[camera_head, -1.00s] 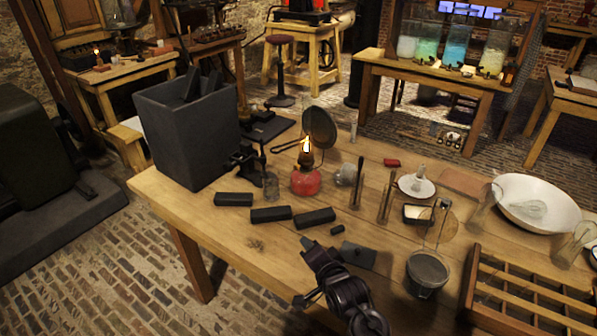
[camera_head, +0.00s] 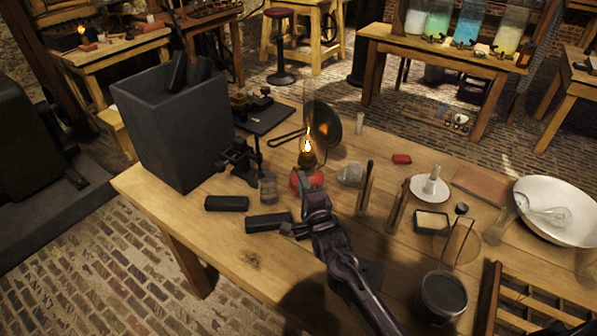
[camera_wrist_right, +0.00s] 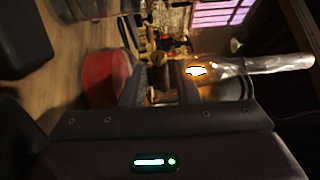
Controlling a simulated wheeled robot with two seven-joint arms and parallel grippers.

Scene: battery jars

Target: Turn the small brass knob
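The oil lamp with a red base (camera_head: 296,179) is lit, and its flame glows inside the glass chimney. My right gripper (camera_head: 315,188) is at the near side of the lamp and hides part of its base. In the right wrist view the red base (camera_wrist_right: 103,78) lies left of the fingers, and the flame (camera_wrist_right: 197,71) and chimney lie to the right. The two fingers of my right gripper (camera_wrist_right: 160,85) stand apart. A small brass-coloured piece (camera_wrist_right: 158,58), seemingly the knob, shows between or just beyond them; contact cannot be told. My left gripper is out of view.
A round dark reflector (camera_head: 325,130) stands behind the lamp. Dark blocks (camera_head: 227,203) lie to the left, near a small clamp stand (camera_head: 240,160) and a large grey box (camera_head: 180,125). Upright rods (camera_head: 366,185) and a small tray (camera_head: 432,222) are on the right.

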